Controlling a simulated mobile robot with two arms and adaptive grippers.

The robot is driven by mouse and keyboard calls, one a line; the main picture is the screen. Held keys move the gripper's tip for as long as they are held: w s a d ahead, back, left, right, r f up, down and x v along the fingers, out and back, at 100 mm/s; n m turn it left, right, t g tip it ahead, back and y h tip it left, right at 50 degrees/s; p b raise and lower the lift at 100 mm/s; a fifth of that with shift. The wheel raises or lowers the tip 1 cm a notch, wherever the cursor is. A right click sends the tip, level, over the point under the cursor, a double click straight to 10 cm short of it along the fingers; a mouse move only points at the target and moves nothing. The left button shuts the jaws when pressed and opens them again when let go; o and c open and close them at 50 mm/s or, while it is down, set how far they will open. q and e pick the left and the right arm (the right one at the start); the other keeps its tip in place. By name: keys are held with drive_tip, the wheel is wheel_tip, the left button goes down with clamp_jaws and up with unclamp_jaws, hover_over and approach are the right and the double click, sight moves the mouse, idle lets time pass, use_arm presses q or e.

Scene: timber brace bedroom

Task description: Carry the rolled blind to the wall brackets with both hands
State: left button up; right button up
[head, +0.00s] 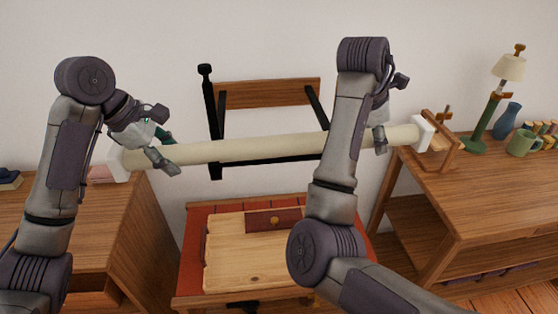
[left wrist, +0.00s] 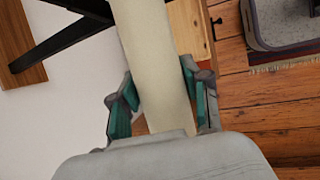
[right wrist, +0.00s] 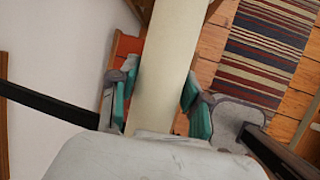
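The rolled blind (head: 250,149) is a long cream roll with white blocks at its ends, spanning the head view nearly level. My left gripper (head: 160,150) straddles it near its left end. In the left wrist view the teal pads lie against both sides of the roll (left wrist: 155,60). My right gripper (head: 381,130) is around it near its right end, partly hidden by my forearm. In the right wrist view the pads press both sides of the roll (right wrist: 162,70). I cannot make out the wall brackets for certain; a black-armed wooden frame (head: 268,93) is on the wall behind.
A wooden cabinet (head: 140,235) stands left and a wooden table (head: 490,185) right. A wooden stand (head: 440,148) is beside the blind's right end. A lamp (head: 495,100), blue vase (head: 507,120) and green mug (head: 524,144) stand on the table. A red-and-wood desk (head: 190,265) is below.

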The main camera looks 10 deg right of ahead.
use_arm(q)
drive_tip(key=o, duration=0.4)
drive_tip(key=shift+a, duration=0.25)
use_arm(e)
drive_tip(key=o, duration=0.4)
drive_tip(key=shift+s+a, duration=0.1)
drive_tip(key=shift+a, duration=0.15)
use_arm(q)
drive_tip(key=shift+d, duration=0.1)
drive_tip(key=shift+r, duration=0.15)
use_arm(e)
drive_tip(key=shift+r, duration=0.1)
